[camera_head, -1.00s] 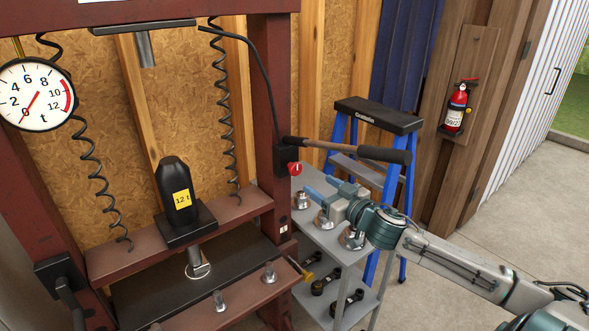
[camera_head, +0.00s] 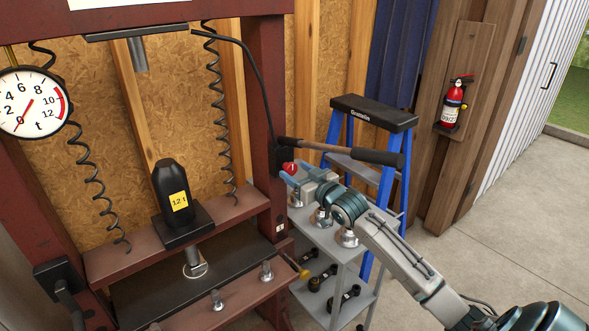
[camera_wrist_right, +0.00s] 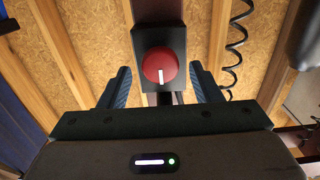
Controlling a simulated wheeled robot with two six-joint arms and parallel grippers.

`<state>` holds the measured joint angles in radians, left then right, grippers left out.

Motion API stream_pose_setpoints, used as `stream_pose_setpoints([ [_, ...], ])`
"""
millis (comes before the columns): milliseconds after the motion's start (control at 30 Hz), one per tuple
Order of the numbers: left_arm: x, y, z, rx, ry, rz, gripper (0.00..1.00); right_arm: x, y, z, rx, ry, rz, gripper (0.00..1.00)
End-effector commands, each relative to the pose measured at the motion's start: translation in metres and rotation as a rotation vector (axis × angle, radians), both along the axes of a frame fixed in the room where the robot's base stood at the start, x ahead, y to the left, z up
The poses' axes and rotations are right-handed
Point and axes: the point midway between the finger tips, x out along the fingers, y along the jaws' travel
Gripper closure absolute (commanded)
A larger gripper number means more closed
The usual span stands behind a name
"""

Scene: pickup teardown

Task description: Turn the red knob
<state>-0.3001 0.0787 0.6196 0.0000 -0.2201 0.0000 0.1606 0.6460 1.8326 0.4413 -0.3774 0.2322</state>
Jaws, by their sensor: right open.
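The red knob (camera_head: 290,168) sits on a dark block on the press's right post. In the right wrist view the knob (camera_wrist_right: 159,67) is round, with a white line pointing down. My right gripper (camera_head: 295,174) is right at the knob in the head view. In the wrist view my right gripper's blue fingers (camera_wrist_right: 163,88) stand open, one on each side of the knob, with gaps to it. I cannot tell how far the fingertips reach along the knob. My left gripper is not in view.
A pump handle (camera_head: 345,151) extends right above my right gripper. A grey shelf cart (camera_head: 340,254) with metal parts stands below my right arm. A blue stepladder (camera_head: 391,185) stands behind. The dark red press frame (camera_head: 265,105) is on the left.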

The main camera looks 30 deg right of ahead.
Motion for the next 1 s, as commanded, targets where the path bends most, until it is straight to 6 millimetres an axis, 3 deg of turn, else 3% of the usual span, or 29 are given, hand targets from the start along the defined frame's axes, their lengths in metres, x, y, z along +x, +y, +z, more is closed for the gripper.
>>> stream_pose_setpoints([
  [200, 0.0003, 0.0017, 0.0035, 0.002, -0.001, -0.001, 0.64, 0.0138, 0.0017, 0.0004, 0.001, 0.0, 0.001, 0.42],
  [500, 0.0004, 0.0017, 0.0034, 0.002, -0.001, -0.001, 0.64, 0.0148, 0.0018, -0.0001, -0.001, 0.0, 0.001, 0.42],
  [733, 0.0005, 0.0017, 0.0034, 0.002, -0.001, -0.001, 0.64, 0.0147, 0.0018, -0.0001, 0.0, 0.0, 0.001, 0.85],
  [1000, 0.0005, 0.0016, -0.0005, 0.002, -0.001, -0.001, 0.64, 0.0147, 0.0019, -0.0013, -0.025, -0.002, 0.002, 0.85],
])
